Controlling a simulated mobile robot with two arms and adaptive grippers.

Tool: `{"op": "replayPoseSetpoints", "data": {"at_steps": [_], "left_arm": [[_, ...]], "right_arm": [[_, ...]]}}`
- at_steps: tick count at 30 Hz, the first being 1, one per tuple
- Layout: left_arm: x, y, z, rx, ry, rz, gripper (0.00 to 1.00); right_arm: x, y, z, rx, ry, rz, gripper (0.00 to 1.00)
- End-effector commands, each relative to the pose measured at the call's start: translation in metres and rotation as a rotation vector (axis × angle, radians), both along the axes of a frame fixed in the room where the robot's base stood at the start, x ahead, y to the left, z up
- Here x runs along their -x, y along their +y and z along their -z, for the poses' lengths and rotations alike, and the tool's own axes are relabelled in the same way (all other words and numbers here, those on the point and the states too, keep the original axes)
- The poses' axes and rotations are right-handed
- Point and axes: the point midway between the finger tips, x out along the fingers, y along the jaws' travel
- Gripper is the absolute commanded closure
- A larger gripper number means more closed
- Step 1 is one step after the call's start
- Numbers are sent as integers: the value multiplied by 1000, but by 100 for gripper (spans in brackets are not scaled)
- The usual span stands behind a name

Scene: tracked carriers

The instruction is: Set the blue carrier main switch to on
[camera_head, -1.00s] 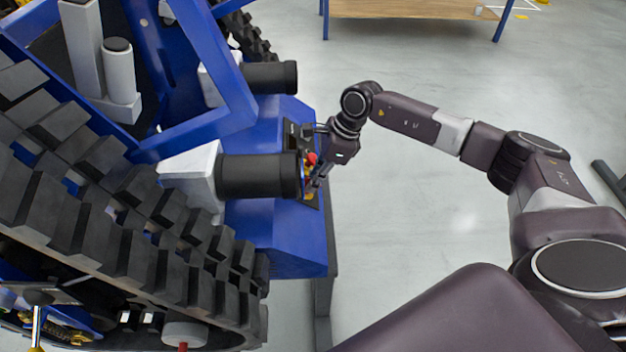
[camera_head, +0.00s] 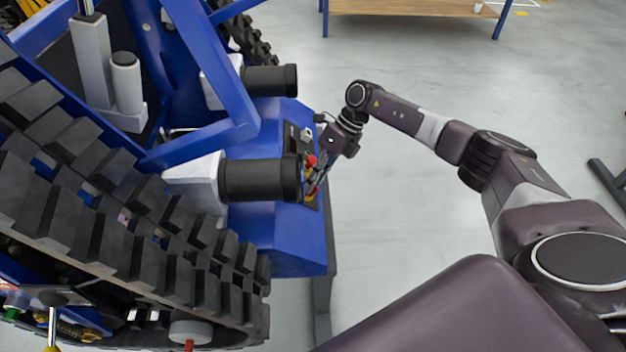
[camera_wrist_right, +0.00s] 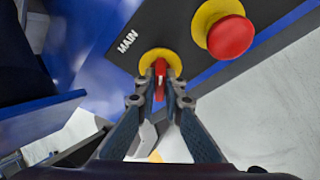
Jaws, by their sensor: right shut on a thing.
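The blue carrier (camera_head: 285,245) stands at the left of the head view, with a black control panel on its end face. In the right wrist view the main switch (camera_wrist_right: 160,66) is a red handle on a round yellow base, beside the white label MAIN. My right gripper (camera_wrist_right: 160,95) is shut on the red handle, one finger on each side. The handle stands about upright in the wrist picture. My left gripper is not in view.
A red emergency button (camera_wrist_right: 230,36) on a yellow base sits close to the right of the switch. A black cylinder (camera_head: 258,180) juts out beside the panel. Black tracks (camera_head: 120,250) fill the left.

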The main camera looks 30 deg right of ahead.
Motion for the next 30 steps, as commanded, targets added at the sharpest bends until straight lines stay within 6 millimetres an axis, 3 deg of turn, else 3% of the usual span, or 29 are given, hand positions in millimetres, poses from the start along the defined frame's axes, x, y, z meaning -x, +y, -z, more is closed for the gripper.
{"op": "replayPoseSetpoints", "data": {"at_steps": [15, 30], "left_arm": [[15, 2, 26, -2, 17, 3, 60], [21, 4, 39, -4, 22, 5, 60]], "right_arm": [[-2, -2, -1, -130, 264, 360, 100], [-2, -3, 1, -191, 388, 529, 100]]}}
